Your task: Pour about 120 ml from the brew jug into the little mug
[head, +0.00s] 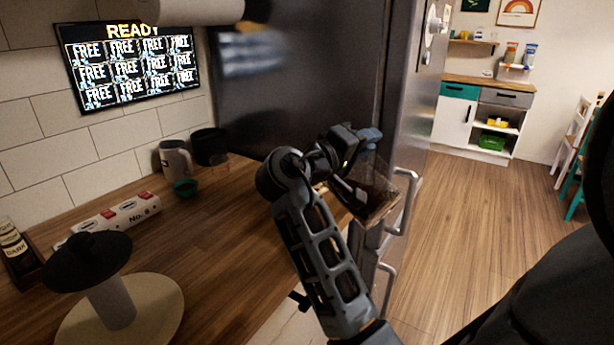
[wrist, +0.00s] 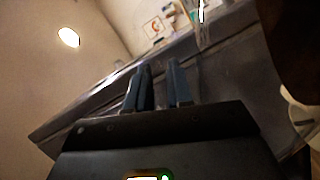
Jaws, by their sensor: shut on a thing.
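A clear jug with dark brown liquid (head: 378,195) is at my gripper (head: 352,185) in the head view, held in the air off the counter's right edge, in front of the fridge. It looks tilted. The gripper is shut on it; my wrist partly hides the grip. In the wrist view the two blue-grey fingers (wrist: 158,88) are a little apart, and the jug is not clear between them. I cannot tell which is the little mug.
A black container (head: 210,147) stands beside the grey mug. A white box marked No. 6 (head: 117,216), a round stand with a black top (head: 90,260) and a dark bottle (head: 14,245) occupy the left. The wooden counter (head: 225,235) is clear in the middle. Fridge handles (head: 407,205) stick out near the jug.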

